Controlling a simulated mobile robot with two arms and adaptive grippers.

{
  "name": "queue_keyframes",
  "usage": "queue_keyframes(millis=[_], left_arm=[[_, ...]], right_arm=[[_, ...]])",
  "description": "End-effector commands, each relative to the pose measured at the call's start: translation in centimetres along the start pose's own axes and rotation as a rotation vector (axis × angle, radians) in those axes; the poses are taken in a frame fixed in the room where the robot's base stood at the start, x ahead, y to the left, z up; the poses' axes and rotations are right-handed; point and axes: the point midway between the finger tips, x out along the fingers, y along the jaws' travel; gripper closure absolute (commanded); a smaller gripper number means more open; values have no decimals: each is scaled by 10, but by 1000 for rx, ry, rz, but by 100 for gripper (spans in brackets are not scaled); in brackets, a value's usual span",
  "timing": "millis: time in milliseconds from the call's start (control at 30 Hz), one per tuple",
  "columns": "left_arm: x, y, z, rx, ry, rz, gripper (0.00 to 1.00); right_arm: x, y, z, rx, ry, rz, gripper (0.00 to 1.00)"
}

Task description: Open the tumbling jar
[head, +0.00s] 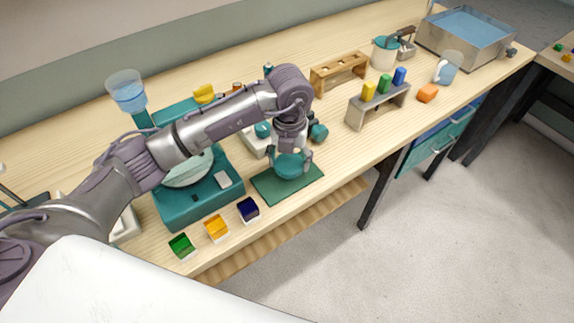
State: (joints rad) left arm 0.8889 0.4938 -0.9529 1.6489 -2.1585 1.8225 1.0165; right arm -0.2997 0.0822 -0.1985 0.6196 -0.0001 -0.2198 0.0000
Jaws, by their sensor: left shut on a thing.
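My left gripper (290,158) points down over a dark green mat (312,180) near the front edge of the bench. It is shut on a teal round piece (289,167), low at the mat. I cannot tell whether this piece is the jar's lid or the jar itself, or whether it touches the mat. Just behind the gripper, a pale device (253,143) with teal rounded parts is partly hidden by my arm. A teal knob-like part (319,132) shows to its right. My right gripper is not in view.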

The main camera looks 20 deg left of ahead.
Motion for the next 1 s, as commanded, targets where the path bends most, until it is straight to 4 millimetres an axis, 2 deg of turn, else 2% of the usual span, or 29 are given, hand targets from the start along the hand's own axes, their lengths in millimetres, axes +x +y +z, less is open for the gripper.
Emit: queue_keyframes(millis=[233, 467, 833, 867, 1000], left_arm=[[14, 7, 7, 0, 3, 0, 71], [44, 7, 6, 1, 3, 1, 71], [51, 6, 7, 1, 0, 0, 71], [49, 6, 7, 1, -1, 0, 24], [49, 6, 7, 1, 0, 0, 4]], right_arm=[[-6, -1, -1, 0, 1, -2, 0], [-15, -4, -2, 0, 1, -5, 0], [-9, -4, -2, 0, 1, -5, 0], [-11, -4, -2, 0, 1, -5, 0], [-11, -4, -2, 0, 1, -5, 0]])
